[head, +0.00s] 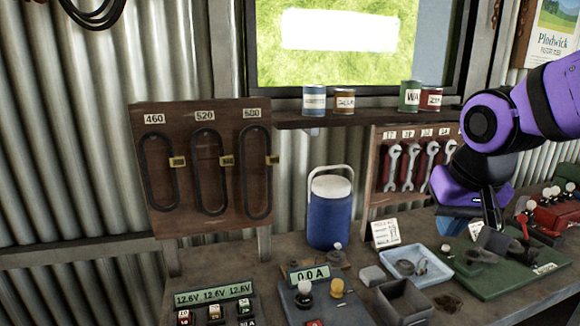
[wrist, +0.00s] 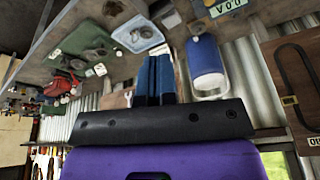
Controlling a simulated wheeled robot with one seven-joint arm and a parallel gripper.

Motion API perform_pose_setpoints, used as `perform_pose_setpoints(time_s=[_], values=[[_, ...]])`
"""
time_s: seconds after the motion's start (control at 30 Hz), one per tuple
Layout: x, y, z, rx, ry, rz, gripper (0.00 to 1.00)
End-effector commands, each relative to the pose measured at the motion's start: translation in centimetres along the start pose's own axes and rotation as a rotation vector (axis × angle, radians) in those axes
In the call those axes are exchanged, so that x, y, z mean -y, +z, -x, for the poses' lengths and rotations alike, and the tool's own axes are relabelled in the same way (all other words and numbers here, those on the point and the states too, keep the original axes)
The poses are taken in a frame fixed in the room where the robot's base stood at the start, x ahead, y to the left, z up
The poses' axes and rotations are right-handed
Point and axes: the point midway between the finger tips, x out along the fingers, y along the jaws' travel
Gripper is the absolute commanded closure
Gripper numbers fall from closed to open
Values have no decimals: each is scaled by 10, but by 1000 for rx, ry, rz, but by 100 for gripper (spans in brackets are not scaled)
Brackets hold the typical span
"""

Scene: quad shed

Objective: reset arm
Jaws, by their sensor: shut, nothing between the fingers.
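My gripper (wrist: 153,60) shows in the wrist view with its two dark blue fingers side by side and together. It is shut, with nothing between the fingers. The wrist view is turned over, with the bench at the top. In the head view my purple and black arm reaches in from the right, bent in front of the wrench board and above the right part of the bench. The arm's lower end hides part of the bench behind it, and the exact fingertips are hard to make out there.
The workbench (head: 255,262) carries a blue cooler (head: 330,218), a pale blue tray (head: 436,277), a green board (head: 495,285) and a grey open box (head: 402,303). A belt board (head: 178,200) stands at left. Cans stand on the shelf (head: 385,117) under the window. The wrench board (head: 375,207) is close to my arm.

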Motion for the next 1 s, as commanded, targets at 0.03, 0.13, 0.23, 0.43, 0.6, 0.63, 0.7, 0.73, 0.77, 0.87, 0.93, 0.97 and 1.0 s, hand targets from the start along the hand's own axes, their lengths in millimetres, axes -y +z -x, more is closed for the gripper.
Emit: perform_pose_setpoints(time_s=[0.03,0.13,0.23,0.43,0.6,0.63,0.7,0.73,0.77,0.87,0.93,0.97,1.0], values=[[-9,7,12,-23,-2,3,100],[-25,22,30,-55,-4,21,100],[-38,38,46,-86,-6,39,100],[-57,66,67,-134,-8,72,100],[-62,77,73,-150,-8,88,100],[-63,78,74,-152,-8,89,100],[-63,79,74,-152,-8,91,100],[-63,79,74,-152,-8,91,100],[-63,79,74,-152,-8,91,100],[-63,79,74,-152,-8,91,100],[-63,79,74,-152,-8,91,100],[-63,79,74,-152,-8,91,100],[-63,79,74,-152,-8,91,100]])
